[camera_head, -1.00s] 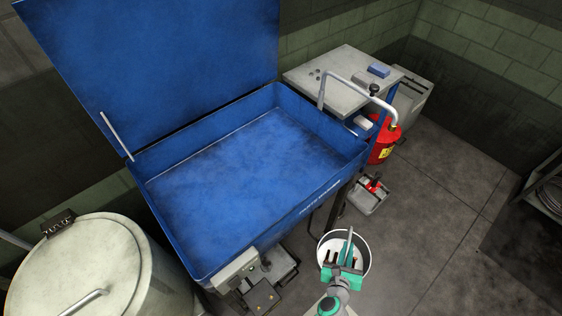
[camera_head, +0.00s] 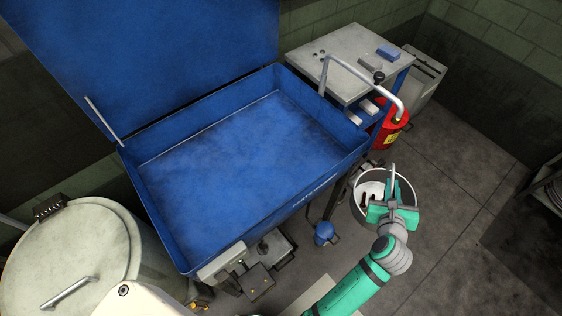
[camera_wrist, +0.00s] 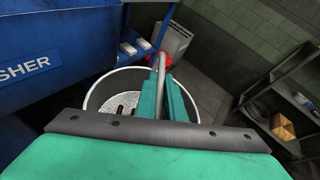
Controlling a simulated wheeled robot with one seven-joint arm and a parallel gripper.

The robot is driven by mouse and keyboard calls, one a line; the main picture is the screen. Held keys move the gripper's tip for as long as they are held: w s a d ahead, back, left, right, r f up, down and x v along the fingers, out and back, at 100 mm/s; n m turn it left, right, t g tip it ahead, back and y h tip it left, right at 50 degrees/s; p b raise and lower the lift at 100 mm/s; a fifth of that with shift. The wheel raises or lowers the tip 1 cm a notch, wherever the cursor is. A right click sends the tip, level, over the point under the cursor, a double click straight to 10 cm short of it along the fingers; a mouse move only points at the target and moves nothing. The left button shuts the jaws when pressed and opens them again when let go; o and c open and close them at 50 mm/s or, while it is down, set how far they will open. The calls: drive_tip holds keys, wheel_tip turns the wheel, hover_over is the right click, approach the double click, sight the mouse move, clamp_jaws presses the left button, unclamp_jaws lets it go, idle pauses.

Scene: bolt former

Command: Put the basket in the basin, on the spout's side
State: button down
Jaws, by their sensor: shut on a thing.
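The basket (camera_head: 368,190) is a round, light-walled pail with dark parts inside. It hangs from my gripper (camera_head: 391,196), which is shut on its handle, in front of the basin's right end and outside it. The wrist view also shows the basket (camera_wrist: 97,98) under the green fingers (camera_wrist: 163,100), with a perforated floor. The basin (camera_head: 225,170) is a blue, open, rectangular washer tub with an empty floor. The spout (camera_head: 362,72) is a bent pale pipe at the basin's right end, with its tip pointing away from the basin.
A blue lid (camera_head: 160,50) stands open behind the basin. A grey-topped table (camera_head: 345,62) and a red can (camera_head: 388,130) are at the right. A large round drum (camera_head: 70,255) stands at the left. In the wrist view, a shelf (camera_wrist: 275,100) is at the right.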

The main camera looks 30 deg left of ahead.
drive_tip(key=s+a+r+n+y, duration=0.15)
drive_tip(key=a+r, duration=0.25)
drive_tip(key=r, duration=0.6)
drive_tip(key=w+a+r+n+y, duration=0.1)
drive_tip(key=a+r+y, duration=0.15)
drive_tip(key=r, duration=0.75)
drive_tip(key=s+a+f+n+g+y, duration=0.1)
drive_tip(key=s+a+n+g+y, duration=0.3)
drive_tip(key=a, duration=0.8)
drive_tip(key=s+a+f+n+g, duration=0.15)
drive_tip(key=s+a, duration=0.45)
drive_tip(key=a, duration=0.6)
drive_tip(key=s+a+n+g+y, duration=0.25)
drive_tip(key=s+a, duration=0.25)
drive_tip(key=a, duration=0.8)
drive_tip(key=w+a+f, duration=0.3)
drive_tip(key=w+f, duration=1)
drive_tip(key=shift+w+t, duration=0.15)
drive_tip(key=shift+t, duration=0.25)
drive_tip(key=shift+f+n, duration=0.2)
drive_tip(key=shift+n, duration=0.05)
